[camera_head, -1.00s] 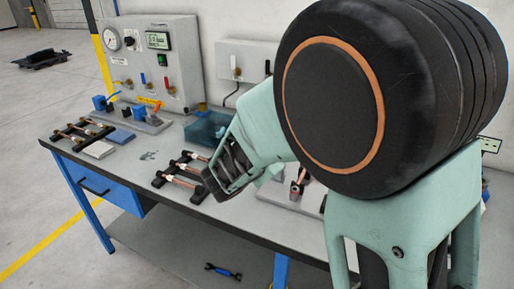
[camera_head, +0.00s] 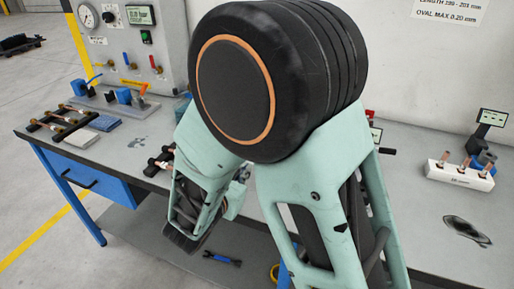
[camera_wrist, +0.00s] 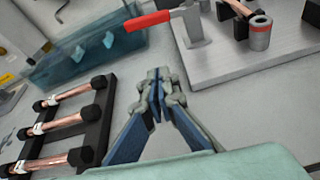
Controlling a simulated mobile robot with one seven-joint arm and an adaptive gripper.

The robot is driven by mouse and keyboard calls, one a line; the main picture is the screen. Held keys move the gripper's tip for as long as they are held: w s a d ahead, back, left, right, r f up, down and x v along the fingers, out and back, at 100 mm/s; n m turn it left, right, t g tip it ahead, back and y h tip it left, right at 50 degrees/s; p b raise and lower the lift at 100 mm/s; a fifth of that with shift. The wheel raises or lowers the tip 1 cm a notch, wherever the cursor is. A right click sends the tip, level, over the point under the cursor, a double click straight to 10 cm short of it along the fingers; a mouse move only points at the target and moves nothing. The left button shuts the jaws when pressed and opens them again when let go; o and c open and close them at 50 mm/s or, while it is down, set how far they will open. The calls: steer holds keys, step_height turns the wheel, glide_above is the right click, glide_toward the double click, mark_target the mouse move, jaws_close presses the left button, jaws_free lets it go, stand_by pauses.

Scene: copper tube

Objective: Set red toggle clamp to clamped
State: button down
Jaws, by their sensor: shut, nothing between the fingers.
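The red handle (camera_wrist: 148,20) of the toggle clamp shows at the top of the wrist view, lying nearly level and pointing left from its metal clamp body (camera_wrist: 194,22). The clamp is mounted on a grey plate (camera_wrist: 245,62). My gripper (camera_wrist: 156,78) is shut and empty, below the red handle in the picture and apart from it. A copper piece (camera_wrist: 236,8) and a silver cylinder with a red band (camera_wrist: 260,32) are on the plate, right of the clamp. In the head view my arm hides the clamp.
A rack of copper tubes (camera_wrist: 75,125) with black ends lies left of my gripper. A clear blue bin (camera_wrist: 85,50) stands behind it. In the head view a white block with copper pieces (camera_head: 460,175) and a dark patch (camera_head: 467,230) are on the bench's right.

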steer(key=x, duration=1)
steer(key=shift+d, duration=0.1)
step_height(320, 180, up, 4)
steer(key=shift+d+f+p, duration=0.1)
steer(key=shift+d+p, duration=0.05)
steer(key=shift+p, duration=0.6)
